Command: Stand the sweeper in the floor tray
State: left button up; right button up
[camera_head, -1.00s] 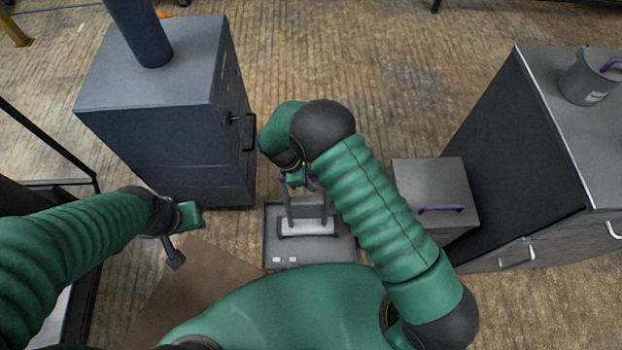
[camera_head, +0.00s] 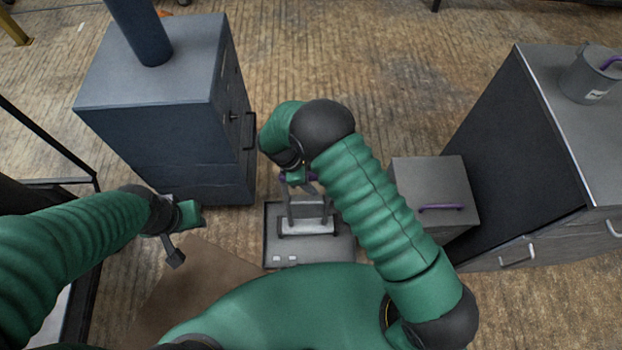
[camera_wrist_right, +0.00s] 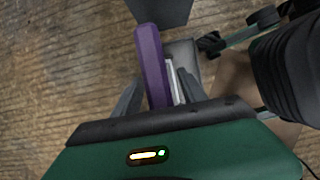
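The sweeper (camera_head: 308,227) is grey with a wide pale foot and a purple handle. It stands upright, its foot in the grey floor tray (camera_head: 338,252). My right gripper (camera_head: 299,184) is at its top, partly hidden by my forearm. In the right wrist view the purple handle (camera_wrist_right: 151,62) lies between the fingers of my right gripper (camera_wrist_right: 160,84). The fingers are apart, with a gap between the handle and the right-hand finger. My left gripper (camera_head: 174,246) is away to the left of the tray, with nothing visible in it; its finger spacing is unclear.
A dark blue cabinet (camera_head: 160,135) stands behind and left of the tray. A grey box (camera_head: 430,180) with a purple handle is to the right. Beyond it is a counter (camera_head: 560,130) with a grey bucket (camera_head: 587,78). A brown mat (camera_head: 190,290) lies at front left.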

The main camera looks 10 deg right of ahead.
jog(key=p+v, duration=0.4)
jog(key=v, duration=1.3)
jog(key=s+d+r+m+t+y, duration=0.2)
jog(key=s+d+r+m, duration=0.2)
jog(key=s+d+m, duration=0.4)
jog(key=s+d+r+m+t+y, duration=0.25)
jog(key=s+d+r+m, duration=0.25)
jog(key=s+d+m, duration=0.25)
notch_tip(320, 180, up, 17)
jog(key=g+p, duration=0.1)
jog(key=p, duration=1.6)
jog(key=shift+w+f, duration=0.2)
jog(key=shift+w, duration=0.1)
